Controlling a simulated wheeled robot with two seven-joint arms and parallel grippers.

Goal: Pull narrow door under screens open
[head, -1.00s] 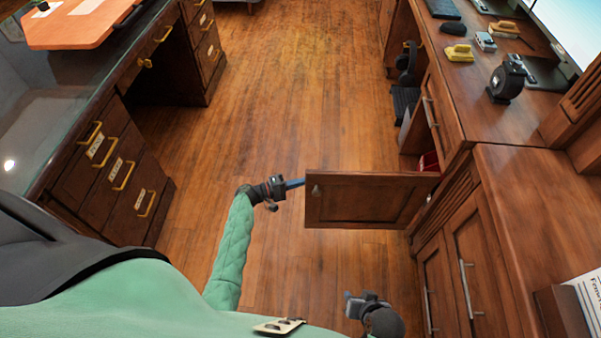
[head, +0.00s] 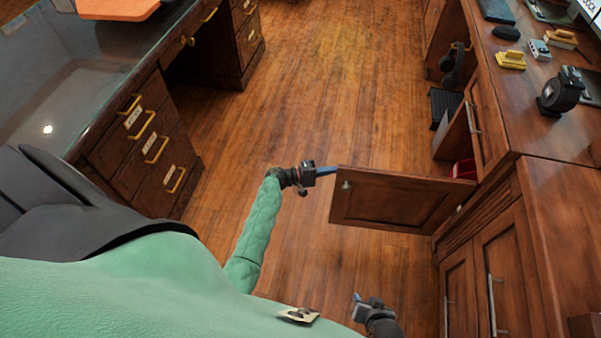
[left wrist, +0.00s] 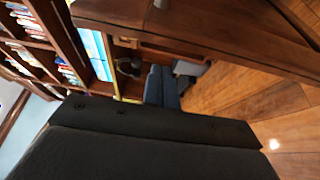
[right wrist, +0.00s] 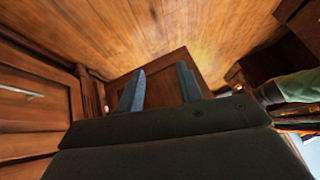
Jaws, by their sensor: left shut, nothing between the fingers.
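The narrow wooden door (head: 395,203) stands swung out from the right-hand cabinet, its panelled face and small knob (head: 347,185) towards me. Its free edge points left. My left gripper (head: 326,171) is shut and empty, its blue fingertips at the upper corner of that free edge. The tips seem to reach behind the door; I cannot tell whether they touch it. In the left wrist view, the shut fingers (left wrist: 162,87) lie below a dark wooden edge. My right gripper (head: 358,299) is open and empty, low in front of the door. The door shows beyond its fingers in the right wrist view (right wrist: 160,75).
The opening beside the door holds something red (head: 464,169). Closed cabinet doors (head: 505,265) with bar handles stand at right. The desk above (head: 520,85) carries a tape dispenser (head: 560,92). A drawer desk (head: 150,140) stands at left. The wood floor between is clear.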

